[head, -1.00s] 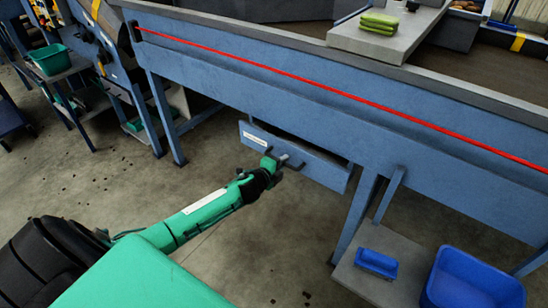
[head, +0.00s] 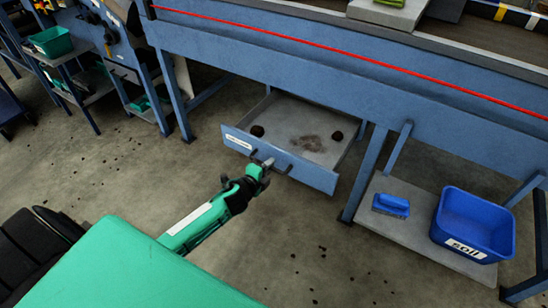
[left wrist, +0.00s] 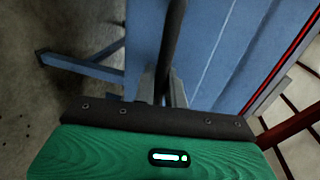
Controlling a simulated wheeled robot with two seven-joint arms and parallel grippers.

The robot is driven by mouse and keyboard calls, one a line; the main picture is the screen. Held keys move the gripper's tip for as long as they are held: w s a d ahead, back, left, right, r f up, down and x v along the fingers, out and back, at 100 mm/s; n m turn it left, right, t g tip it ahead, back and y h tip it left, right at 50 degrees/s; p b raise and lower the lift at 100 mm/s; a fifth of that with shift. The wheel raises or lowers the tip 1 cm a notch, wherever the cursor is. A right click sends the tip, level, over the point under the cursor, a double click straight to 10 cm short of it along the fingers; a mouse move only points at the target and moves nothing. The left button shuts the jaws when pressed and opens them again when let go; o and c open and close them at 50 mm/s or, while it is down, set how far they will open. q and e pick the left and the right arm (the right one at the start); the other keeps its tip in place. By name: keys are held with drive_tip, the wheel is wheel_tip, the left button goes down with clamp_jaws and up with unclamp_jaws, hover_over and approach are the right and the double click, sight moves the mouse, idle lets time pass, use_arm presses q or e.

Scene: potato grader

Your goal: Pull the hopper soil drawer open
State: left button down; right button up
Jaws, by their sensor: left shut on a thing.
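The hopper soil drawer (head: 318,176) is a shallow blue-fronted drawer under the blue machine frame. It stands pulled out, and its grey floor shows a brown soil patch and two dark clods. A white label sits at the left of its front. My left gripper (head: 264,165) is shut on the dark bar handle at the middle of the drawer front. In the left wrist view the gripper fingers (left wrist: 164,88) close around the dark handle bar (left wrist: 172,45). My right gripper is not in view.
A blue bin (head: 470,226) labelled soil and a blue brush (head: 391,205) sit on a grey low shelf (head: 405,226) at right. A green bin (head: 50,41) stands far left. The concrete floor before the drawer is mostly clear, with scattered dark crumbs.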

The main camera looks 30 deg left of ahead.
use_arm(q)
drive_tip(key=shift+f+v, duration=0.25)
drive_tip(key=shift+v, duration=0.9)
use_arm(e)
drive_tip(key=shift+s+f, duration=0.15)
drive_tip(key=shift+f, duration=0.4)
use_arm(q)
drive_tip(key=c, duration=1.5)
unclamp_jaws()
drive_tip(key=shift+a, duration=0.1)
drive_tip(key=shift+c, duration=0.2)
drive_tip(key=shift+s, duration=0.15)
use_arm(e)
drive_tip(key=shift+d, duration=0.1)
use_arm(q)
drive_tip(key=v, duration=1.3)
drive_tip(key=shift+s, duration=0.3)
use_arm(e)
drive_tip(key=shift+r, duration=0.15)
use_arm(q)
drive_tip(key=shift+r, duration=0.1)
